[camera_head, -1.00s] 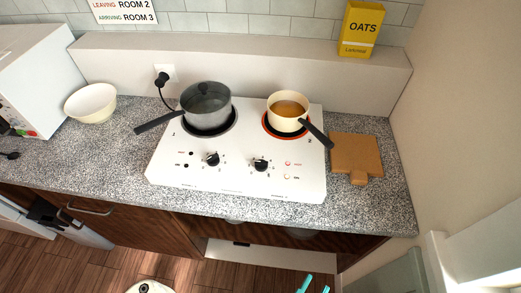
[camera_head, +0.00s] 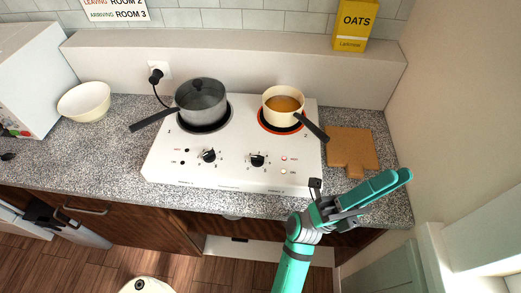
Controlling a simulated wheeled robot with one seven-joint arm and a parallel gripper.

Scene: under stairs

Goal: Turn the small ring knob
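A white two-ring hob (camera_head: 232,141) sits on the speckled counter. On its front are a left black knob (camera_head: 209,155) and a right black knob (camera_head: 258,160); their labels are too small to read. The right ring (camera_head: 262,123), marked 2, looks smaller and glows orange under a cream pan (camera_head: 284,101). A grey lidded pot (camera_head: 202,103) stands on the left ring, marked 1. My teal gripper (camera_head: 400,176) is at the counter's front right, to the right of both knobs and apart from them. Its fingers point up and right and hold nothing visible; their gap is unclear.
The cream pan's black handle (camera_head: 315,127) sticks out to the front right. A wooden board (camera_head: 352,147) lies right of the hob, near my gripper. The right wall is close. A cream bowl (camera_head: 84,102) and a white appliance (camera_head: 30,85) stand at the left.

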